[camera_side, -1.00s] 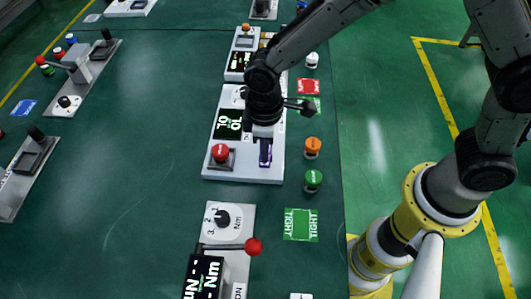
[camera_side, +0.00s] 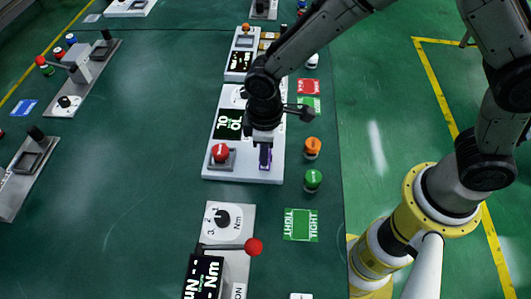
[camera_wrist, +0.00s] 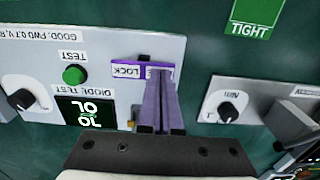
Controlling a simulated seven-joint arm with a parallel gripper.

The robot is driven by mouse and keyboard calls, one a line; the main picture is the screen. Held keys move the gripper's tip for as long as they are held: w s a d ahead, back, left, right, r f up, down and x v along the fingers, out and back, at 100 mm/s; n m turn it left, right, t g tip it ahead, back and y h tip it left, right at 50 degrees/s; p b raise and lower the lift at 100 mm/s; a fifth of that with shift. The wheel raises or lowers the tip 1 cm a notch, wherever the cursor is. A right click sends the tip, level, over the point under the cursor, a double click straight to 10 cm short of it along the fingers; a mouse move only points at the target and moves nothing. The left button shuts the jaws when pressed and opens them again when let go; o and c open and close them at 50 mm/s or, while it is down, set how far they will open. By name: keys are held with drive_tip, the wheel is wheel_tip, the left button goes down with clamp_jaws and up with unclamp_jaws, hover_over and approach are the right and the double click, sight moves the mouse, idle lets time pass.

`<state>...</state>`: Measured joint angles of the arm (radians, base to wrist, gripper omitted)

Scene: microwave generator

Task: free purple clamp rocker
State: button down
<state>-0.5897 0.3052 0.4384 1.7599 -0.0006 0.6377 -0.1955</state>
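The purple clamp rocker (camera_wrist: 128,71) lies on the white diode-test panel (camera_wrist: 120,48). In the wrist view its left half shows the word LOCK, and its right half is partly hidden by my fingers. My gripper (camera_wrist: 160,76) points at that right half, its two fingers close side by side, with nothing seen between them. In the side view my gripper (camera_side: 264,150) is right over the rocker (camera_side: 265,164), at the panel's near right corner. I cannot tell whether the fingertips touch it.
A red button (camera_side: 220,152) sits left of the rocker. An orange button (camera_side: 312,147) and a green button (camera_side: 313,180) stand to the right. A panel with a dial (camera_side: 222,218) and a red-knobbed lever (camera_side: 253,245) is nearer the viewer. A green TIGHT card (camera_side: 300,224) lies flat.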

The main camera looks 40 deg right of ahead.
drive_tip(key=shift+f, duration=0.1)
drive_tip(key=shift+r, duration=3.55)
drive_tip(key=shift+w+d, duration=0.1)
drive_tip(key=shift+d, duration=0.1)
drive_tip(key=d+r+m+t+y, duration=0.1)
drive_tip(key=d+r+m+t, duration=0.3)
drive_tip(key=d+r, duration=0.95)
drive_tip(key=s+d+r+m+t, duration=0.25)
drive_tip(key=s+d+r, duration=0.3)
drive_tip(key=s, duration=0.35)
drive_tip(key=s+d+f+m+h, duration=0.1)
drive_tip(key=s+f, duration=0.3)
drive_tip(key=s, duration=0.4)
drive_tip(key=shift+d+f+m+g, duration=0.2)
drive_tip(key=shift+d+m+g, duration=0.25)
drive_tip(key=shift+d+m, duration=0.35)
